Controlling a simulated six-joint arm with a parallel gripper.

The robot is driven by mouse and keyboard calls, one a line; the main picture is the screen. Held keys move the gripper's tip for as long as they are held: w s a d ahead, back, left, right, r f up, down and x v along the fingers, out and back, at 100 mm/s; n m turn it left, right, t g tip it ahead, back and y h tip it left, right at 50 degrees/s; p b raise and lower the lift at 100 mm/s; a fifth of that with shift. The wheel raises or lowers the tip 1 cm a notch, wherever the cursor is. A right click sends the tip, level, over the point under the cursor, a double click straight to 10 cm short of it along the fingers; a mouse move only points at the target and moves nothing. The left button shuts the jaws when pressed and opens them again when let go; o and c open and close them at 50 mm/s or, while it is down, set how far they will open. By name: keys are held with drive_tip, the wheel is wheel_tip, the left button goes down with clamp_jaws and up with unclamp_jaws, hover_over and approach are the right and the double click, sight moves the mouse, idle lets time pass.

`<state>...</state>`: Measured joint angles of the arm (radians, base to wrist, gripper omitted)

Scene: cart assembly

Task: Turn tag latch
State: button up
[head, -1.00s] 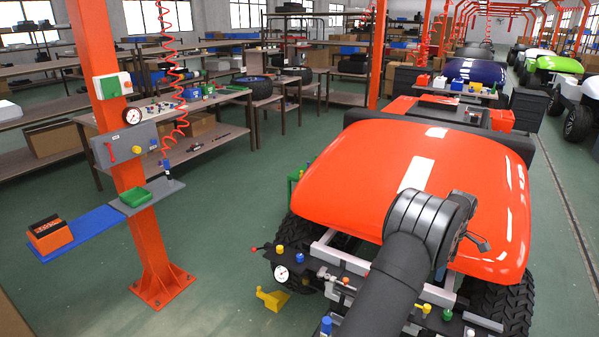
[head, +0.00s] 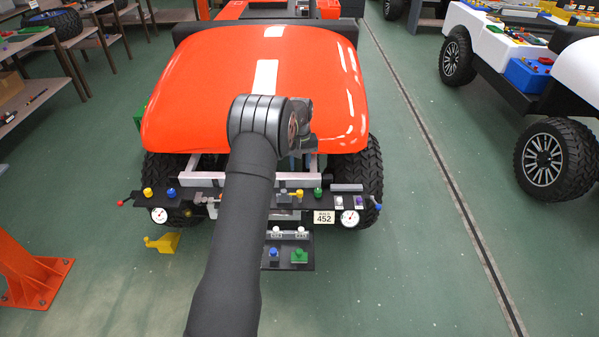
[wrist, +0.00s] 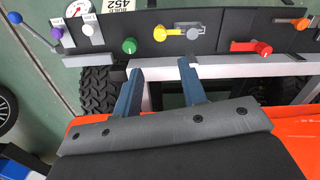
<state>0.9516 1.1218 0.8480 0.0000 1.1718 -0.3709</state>
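A white tag marked 452 (head: 324,217) is on the front of the black panel (head: 230,200) of the orange cart. It also shows upside down at the top edge of the wrist view (wrist: 120,4). Near it is a yellow knob with a grey bar (wrist: 175,33), also in the head view (head: 290,194); I cannot tell for sure that this is the tag latch. My gripper (wrist: 160,69) is open and empty, its two blue fingers apart. The fingers lie on the cart-body side of the panel, short of the knobs. In the head view my arm hides most of the gripper.
The panel also carries a green knob (wrist: 129,45), a red lever knob (wrist: 251,47), white and purple knobs, and gauges (head: 349,218). A pale frame bar (wrist: 225,68) runs beside the panel. The orange hood (head: 200,100) is behind. A lower shelf (head: 287,264) juts out in front.

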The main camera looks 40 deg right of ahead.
sight(300, 191)
wheel_tip(300, 191, down, 4)
drive_tip(key=m, duration=1.1)
drive_tip(key=shift+f, duration=0.15)
wheel_tip(300, 191, down, 8)
drive_tip(key=shift+a+f, duration=0.1)
drive_tip(key=shift+f, duration=0.35)
drive_tip(key=shift+c, duration=0.7)
drive_tip(key=c, duration=0.4)
